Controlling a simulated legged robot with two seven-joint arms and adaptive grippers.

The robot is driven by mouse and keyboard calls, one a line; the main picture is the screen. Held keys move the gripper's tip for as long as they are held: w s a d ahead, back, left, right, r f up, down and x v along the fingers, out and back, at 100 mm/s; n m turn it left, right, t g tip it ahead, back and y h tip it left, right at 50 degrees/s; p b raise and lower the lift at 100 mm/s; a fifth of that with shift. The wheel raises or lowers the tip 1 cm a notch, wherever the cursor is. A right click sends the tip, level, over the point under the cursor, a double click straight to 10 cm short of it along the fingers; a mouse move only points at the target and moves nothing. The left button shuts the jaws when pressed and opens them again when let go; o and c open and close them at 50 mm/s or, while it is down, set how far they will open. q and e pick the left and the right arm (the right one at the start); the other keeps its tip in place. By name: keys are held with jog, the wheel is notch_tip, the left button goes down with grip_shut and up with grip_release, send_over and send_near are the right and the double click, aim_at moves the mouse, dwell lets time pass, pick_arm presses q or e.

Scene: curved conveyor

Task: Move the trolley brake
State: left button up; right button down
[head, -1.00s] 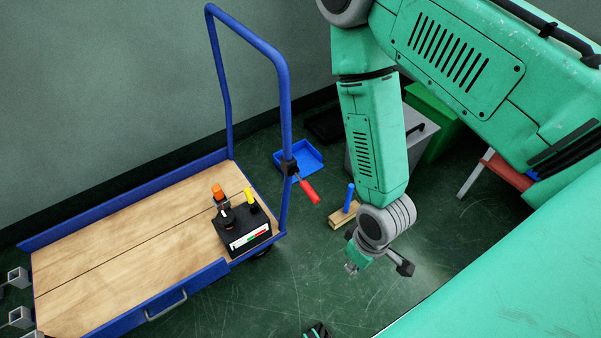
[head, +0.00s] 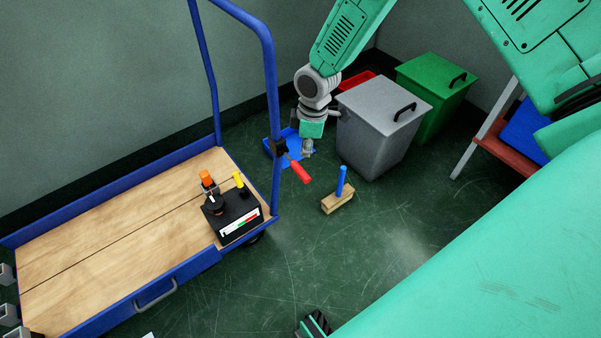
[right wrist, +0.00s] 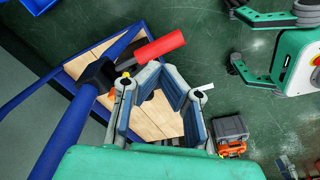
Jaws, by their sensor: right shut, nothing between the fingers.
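The trolley (head: 110,215) has a wooden deck, blue rims and a tall blue push handle. A red brake grip (head: 300,172) sticks out from a black clamp (head: 279,147) on the handle's near post. My right gripper (head: 308,151) points down just behind the red grip, shut and empty. The gap between them is hard to judge in the head view. In the right wrist view the red grip (right wrist: 160,47) lies just beyond the fingers, with nothing held. My left gripper is not clearly in view.
A black control box (head: 236,217) stands on the deck. A blue tray (head: 284,147) lies on the floor behind the post. Grey (head: 376,132) and green (head: 438,88) bins stand right of my right gripper. A wooden block with a blue peg (head: 338,200) stands on the floor.

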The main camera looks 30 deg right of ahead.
aim_at(303, 170)
jog(key=shift+f, duration=0.1)
jog(key=f+b, duration=0.7)
jog(key=shift+w+a, duration=0.15)
jog(key=shift+a, duration=0.15)
